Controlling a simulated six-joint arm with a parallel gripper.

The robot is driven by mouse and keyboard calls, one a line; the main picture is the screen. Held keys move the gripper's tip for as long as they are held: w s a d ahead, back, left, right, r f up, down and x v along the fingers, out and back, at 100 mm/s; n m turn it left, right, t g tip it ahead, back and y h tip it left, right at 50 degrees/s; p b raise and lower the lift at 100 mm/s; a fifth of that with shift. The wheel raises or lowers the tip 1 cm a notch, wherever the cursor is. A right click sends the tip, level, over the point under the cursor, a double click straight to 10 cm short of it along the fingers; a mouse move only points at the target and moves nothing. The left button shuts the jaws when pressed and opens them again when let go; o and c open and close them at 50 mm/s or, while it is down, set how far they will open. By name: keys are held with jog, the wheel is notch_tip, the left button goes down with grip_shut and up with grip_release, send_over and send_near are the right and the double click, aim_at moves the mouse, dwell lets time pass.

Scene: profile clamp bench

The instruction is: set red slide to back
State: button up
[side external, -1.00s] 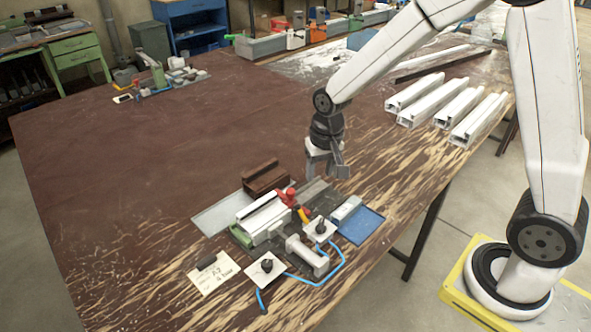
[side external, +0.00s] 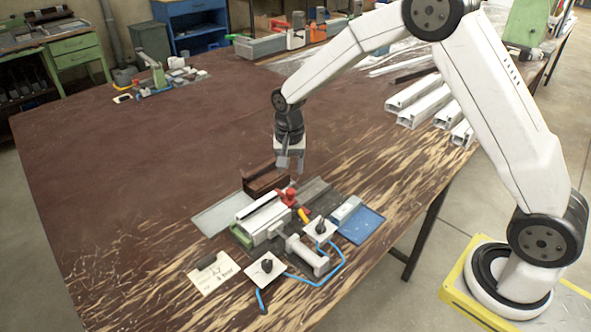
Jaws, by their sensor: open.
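The red slide (side external: 287,197) is a small red piece on the clamp fixture, beside the white profile (side external: 264,215) and just behind a yellow-orange part (side external: 303,214). My gripper (side external: 290,168) hangs fingers-down above the back of the fixture, close to the brown block (side external: 264,178). It is open and empty, above and apart from the red slide. The exact gap between the fingers and the slide cannot be told from this view.
The fixture carries two white plates with black knobs (side external: 266,266), a grey handle (side external: 307,256), a blue hose (side external: 335,268) and a blue pad (side external: 361,225). A paper card (side external: 215,274) lies front left. White profiles (side external: 412,97) lie back right.

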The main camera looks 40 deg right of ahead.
aim_at(290, 191)
jog(key=shift+f, duration=3.55)
grip_shut()
